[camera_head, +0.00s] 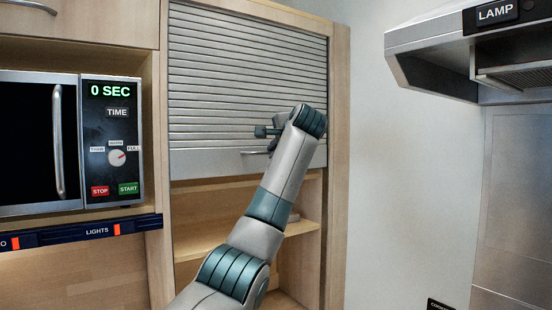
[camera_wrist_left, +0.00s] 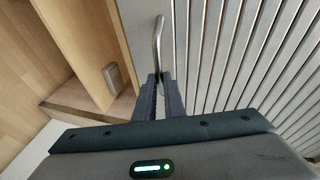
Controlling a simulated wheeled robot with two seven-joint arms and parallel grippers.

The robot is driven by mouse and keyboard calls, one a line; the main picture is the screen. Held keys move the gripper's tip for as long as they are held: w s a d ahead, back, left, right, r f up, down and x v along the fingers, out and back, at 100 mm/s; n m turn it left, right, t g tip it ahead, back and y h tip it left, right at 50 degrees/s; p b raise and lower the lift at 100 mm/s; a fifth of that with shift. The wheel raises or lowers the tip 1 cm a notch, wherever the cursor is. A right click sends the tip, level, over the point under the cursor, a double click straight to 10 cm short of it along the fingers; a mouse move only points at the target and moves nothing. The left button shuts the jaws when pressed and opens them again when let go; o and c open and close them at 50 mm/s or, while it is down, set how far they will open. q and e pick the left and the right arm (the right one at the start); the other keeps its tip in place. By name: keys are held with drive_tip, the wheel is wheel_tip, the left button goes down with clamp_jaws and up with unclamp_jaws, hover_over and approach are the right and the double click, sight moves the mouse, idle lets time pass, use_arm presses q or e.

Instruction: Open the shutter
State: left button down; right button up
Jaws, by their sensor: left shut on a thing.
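The shutter (camera_head: 240,70) is a grey slatted roller front in a wooden cabinet. Its lower edge hangs partway down, with open shelves showing below. Its handle (camera_head: 256,152) is a thin metal bar on the plain bottom strip, partly hidden by my arm. My left gripper (camera_head: 272,146) is at the handle, mostly hidden behind its own wrist in the head view. In the left wrist view the handle (camera_wrist_left: 158,45) runs down to between the fingertips (camera_wrist_left: 160,80), and the jaws are closed on it. The slats (camera_wrist_left: 245,50) fill the right of that view. My right gripper is not in view.
A microwave (camera_head: 65,140) stands in the wooden unit to the left, above a panel with a LIGHTS label (camera_head: 97,231). A shelf (camera_head: 205,240) lies below the shutter. A range hood (camera_head: 460,50) juts out at the upper right. Bare wall (camera_head: 410,180) lies between.

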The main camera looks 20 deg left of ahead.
use_arm(q)
drive_tip(key=c, duration=1.8)
unclamp_jaws()
drive_tip(key=shift+c, duration=0.2)
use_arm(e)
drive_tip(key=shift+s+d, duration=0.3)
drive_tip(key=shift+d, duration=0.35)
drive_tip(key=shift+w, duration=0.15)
use_arm(q)
drive_tip(key=shift+d, duration=0.1)
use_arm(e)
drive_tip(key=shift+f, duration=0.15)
